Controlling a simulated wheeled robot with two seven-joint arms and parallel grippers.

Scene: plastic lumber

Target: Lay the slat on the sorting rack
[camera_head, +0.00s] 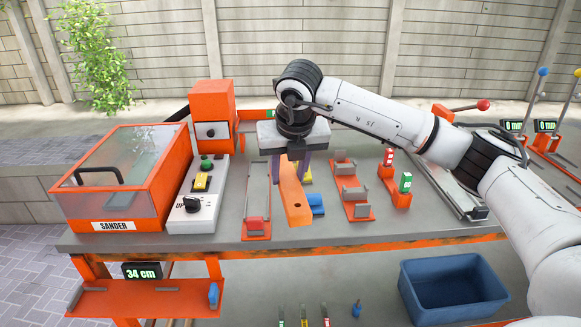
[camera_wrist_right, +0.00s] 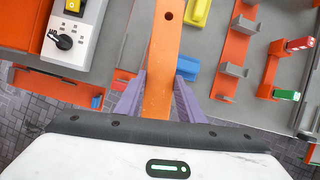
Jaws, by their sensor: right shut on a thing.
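An orange slat (camera_head: 295,198) with a hole near its end is held in my right gripper (camera_head: 290,172), whose purple fingers are shut on its two sides. In the right wrist view the slat (camera_wrist_right: 163,60) runs away between the fingers. An orange rack with several grey brackets (camera_head: 353,190) lies on the bench just right of the slat; I cannot tell for certain whether it is the sorting rack. My left gripper is not in view.
An orange sander (camera_head: 125,180) and a grey control panel (camera_head: 198,207) stand at left. Blue (camera_head: 316,204) and yellow pieces lie near the slat. A red-and-green block holder (camera_head: 395,185) is at right. A blue bin (camera_head: 452,285) stands below in front.

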